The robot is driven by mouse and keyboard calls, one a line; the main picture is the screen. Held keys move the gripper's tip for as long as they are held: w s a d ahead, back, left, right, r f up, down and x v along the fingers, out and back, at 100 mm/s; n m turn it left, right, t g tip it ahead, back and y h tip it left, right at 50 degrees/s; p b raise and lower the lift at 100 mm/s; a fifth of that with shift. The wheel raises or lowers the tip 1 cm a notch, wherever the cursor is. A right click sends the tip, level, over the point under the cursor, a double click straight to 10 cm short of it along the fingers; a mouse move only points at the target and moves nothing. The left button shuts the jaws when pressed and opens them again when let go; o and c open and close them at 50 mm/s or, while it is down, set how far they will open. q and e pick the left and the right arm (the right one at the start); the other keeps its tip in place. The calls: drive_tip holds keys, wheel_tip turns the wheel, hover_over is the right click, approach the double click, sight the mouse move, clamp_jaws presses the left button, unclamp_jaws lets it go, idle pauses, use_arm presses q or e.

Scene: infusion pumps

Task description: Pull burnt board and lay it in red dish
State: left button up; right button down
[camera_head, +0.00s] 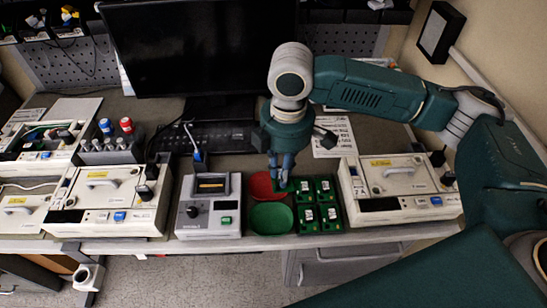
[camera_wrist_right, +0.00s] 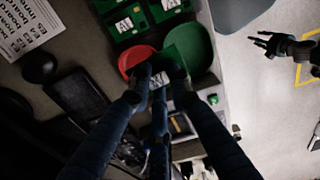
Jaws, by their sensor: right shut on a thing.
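My right gripper (camera_head: 281,178) reaches down from above over the right side of the red dish (camera_head: 258,187). It is shut on a small dark green board (camera_head: 283,187); in the right wrist view the board (camera_wrist_right: 175,67) shows at the fingertips (camera_wrist_right: 160,80), partly hidden by them. I cannot tell whether the board touches the dish. The red dish also shows in the right wrist view (camera_wrist_right: 133,57), beside the fingers. My left gripper (camera_wrist_right: 272,45) appears at the right of the right wrist view, fingers spread and empty, away from the table.
A green dish (camera_head: 270,218) stands in front of the red one. Several green boards with white labels (camera_head: 308,215) stand to the right. A grey device (camera_head: 209,208) with a screen is left; a pump (camera_head: 400,190) is right. A monitor (camera_head: 198,50) and keyboard (camera_head: 215,137) are behind.

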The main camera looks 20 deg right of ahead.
sight(270, 188)
drive_tip(key=w+n, duration=0.1)
drive_tip(key=n, duration=0.1)
drive_tip(key=w+f+n+p, duration=0.1)
drive_tip(key=n, duration=0.2)
drive_tip(key=w+a+n, duration=0.1)
drive_tip(key=n, duration=0.2)
drive_tip(key=shift+w+f, duration=0.1)
drive_tip(key=shift+f, duration=0.2)
drive_tip(key=f+n, duration=0.1)
drive_tip(key=n, duration=0.2)
drive_tip(key=w+f+n, duration=0.1)
drive_tip(key=n, duration=0.2)
drive_tip(key=w+f+n, duration=0.1)
drive_tip(key=n, duration=0.2)
drive_tip(key=shift+w+f+p, duration=0.2)
drive_tip(key=shift+w+p, duration=0.05)
drive_tip(key=shift+p, duration=0.15)
drive_tip(key=shift+f+b, duration=0.75)
drive_tip(key=shift+b, duration=0.15)
use_arm(q)
drive_tip(key=shift+r, duration=0.2)
use_arm(e)
drive_tip(key=shift+f, duration=0.85)
use_arm(q)
drive_tip(key=shift+f, duration=0.15)
use_arm(e)
drive_tip(key=shift+f, duration=0.3)
